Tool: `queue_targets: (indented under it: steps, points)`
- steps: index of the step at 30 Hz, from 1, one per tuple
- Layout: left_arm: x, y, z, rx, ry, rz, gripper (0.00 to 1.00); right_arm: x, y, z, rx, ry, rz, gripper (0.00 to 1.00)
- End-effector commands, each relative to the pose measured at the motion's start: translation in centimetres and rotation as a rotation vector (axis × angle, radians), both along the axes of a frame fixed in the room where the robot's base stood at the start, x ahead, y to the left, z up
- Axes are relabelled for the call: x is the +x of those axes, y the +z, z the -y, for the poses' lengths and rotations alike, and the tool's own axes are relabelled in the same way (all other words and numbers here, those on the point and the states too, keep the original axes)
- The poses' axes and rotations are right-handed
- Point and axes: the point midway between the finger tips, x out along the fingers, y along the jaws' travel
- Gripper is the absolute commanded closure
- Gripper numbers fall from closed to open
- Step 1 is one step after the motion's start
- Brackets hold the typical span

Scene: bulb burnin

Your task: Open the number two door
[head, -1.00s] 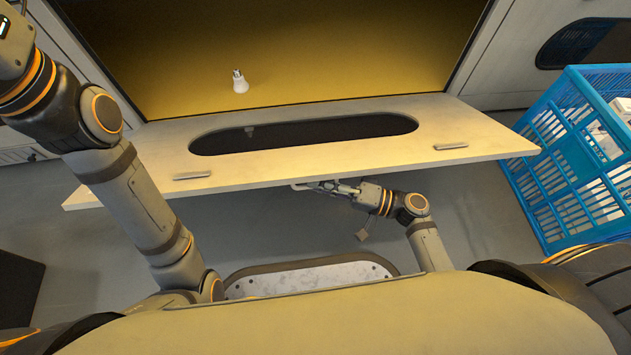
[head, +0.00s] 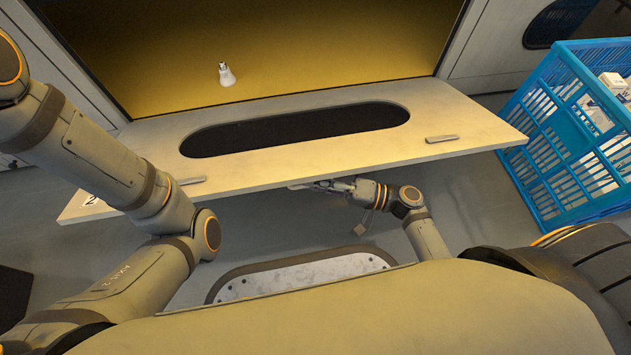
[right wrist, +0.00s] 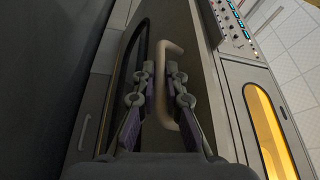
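A wide pale door (head: 300,160) with a dark oval window is hinged along its lower edge and folded down, almost flat, in front of a yellow-lit chamber (head: 280,45).
A white bulb (head: 226,75) is inside the chamber. A blue crate (head: 570,170) holding white boxes stands on the right, close to the door's right corner. The grey floor under the door shows as clear.

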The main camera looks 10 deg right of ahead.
Motion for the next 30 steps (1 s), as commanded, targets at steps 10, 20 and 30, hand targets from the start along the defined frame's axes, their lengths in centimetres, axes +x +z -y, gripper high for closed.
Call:
queue_targets:
  steps: [10, 20, 30]
  points:
    - [0.0, 0.0, 0.0, 0.000, 0.000, -0.001, 0.47, 0.0, 0.1, 0.0, -0.001, 0.001, 0.001, 0.80]
    - [0.0, 0.0, 0.0, 0.000, 0.000, -0.001, 0.47, -0.1, 5.9, 0.0, -0.001, 0.004, 0.006, 0.80]
    - [0.0, 0.0, 0.0, 0.000, 0.000, -0.001, 0.47, 0.0, 10.0, 0.0, 0.000, 0.002, 0.000, 0.80]
